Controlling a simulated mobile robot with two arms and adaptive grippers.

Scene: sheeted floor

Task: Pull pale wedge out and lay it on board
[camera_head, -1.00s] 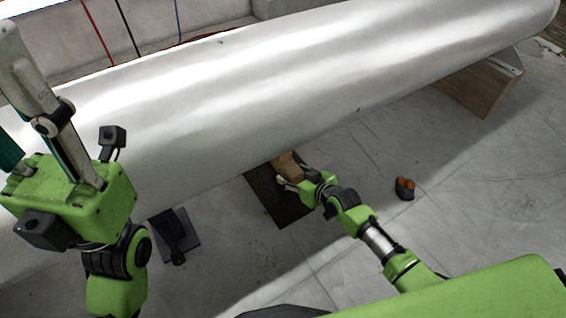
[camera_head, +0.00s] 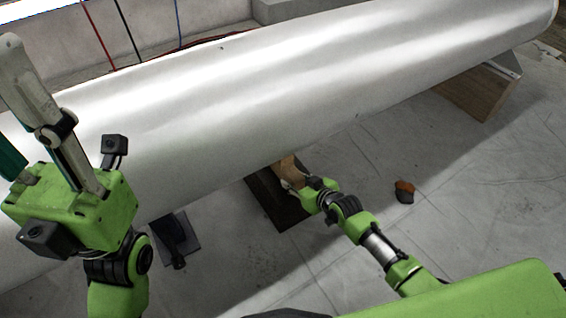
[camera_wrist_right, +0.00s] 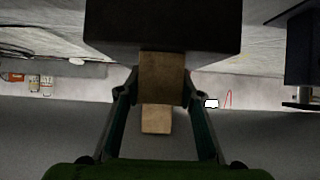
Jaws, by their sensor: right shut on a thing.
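The pale wedge (camera_head: 286,168) is a tan wooden piece by the near underside of the big white cylinder (camera_head: 300,90), above the dark board (camera_head: 276,207) on the floor. My right gripper (camera_head: 288,182) is shut on it. In the right wrist view the wedge (camera_wrist_right: 160,75) sits between my two fingers, in front of a dark block-like shape (camera_wrist_right: 165,28). The wedge's far end is partly hidden in the head view; I cannot tell whether it touches the cylinder. My left gripper (camera_head: 20,90) is raised at the left, empty, its fingers apart and partly cut off by the frame.
A wooden support block (camera_head: 478,92) stands under the cylinder's far right end. A small orange and black object (camera_head: 404,191) lies on the sheeted floor right of my right arm. A dark item (camera_head: 176,240) lies left of the board. The floor at right is largely clear.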

